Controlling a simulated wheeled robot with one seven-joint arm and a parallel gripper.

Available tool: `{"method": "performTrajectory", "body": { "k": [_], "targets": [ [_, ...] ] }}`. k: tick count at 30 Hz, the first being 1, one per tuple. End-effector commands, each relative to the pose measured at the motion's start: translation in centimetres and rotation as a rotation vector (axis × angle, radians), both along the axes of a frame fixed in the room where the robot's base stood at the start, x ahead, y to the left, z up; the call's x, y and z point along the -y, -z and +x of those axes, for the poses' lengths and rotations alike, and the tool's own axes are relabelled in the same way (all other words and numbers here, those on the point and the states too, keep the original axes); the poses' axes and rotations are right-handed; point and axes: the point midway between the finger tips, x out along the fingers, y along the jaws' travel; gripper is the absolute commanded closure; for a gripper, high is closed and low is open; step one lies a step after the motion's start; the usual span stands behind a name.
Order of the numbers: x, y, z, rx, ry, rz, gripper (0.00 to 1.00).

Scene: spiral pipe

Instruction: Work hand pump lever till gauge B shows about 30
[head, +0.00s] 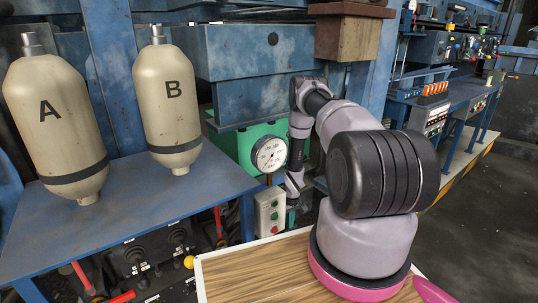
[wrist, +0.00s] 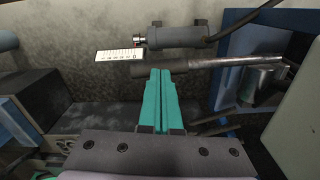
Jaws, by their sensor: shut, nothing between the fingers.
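My gripper (wrist: 161,76) is shut and empty in the wrist view, its teal fingers side by side. Their tips reach the lower edge of a grey bar with a dark sleeve (wrist: 190,66), which looks like the pump lever; I cannot tell whether they touch it. In the head view a round white dial gauge (head: 270,153) sits on a green box; its needle reading is too small to tell, and I see no letter on it. The cylinders marked A (head: 56,125) and B (head: 170,100) stand on the blue bench.
A grey cylinder with a cable (wrist: 178,36) and a white scale plate (wrist: 120,55) lie just above the bar. A grey button box (head: 270,212) stands below the gauge. A wooden-topped board (head: 245,275) is in front. Blue workbenches (head: 455,90) stand at the right.

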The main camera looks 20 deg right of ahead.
Motion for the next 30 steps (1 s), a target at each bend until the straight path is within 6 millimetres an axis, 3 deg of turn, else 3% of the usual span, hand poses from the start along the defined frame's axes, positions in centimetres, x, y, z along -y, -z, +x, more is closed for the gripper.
{"method": "performTrajectory", "body": {
  "k": [8,21,30],
  "targets": [
    [0.0,1.1,0.0,-0.001,0.000,0.000,1.00],
    [0.1,4.7,0.0,-0.001,0.000,0.000,1.00],
    [0.1,5.0,0.0,-0.001,0.000,0.000,1.00]
  ]
}}
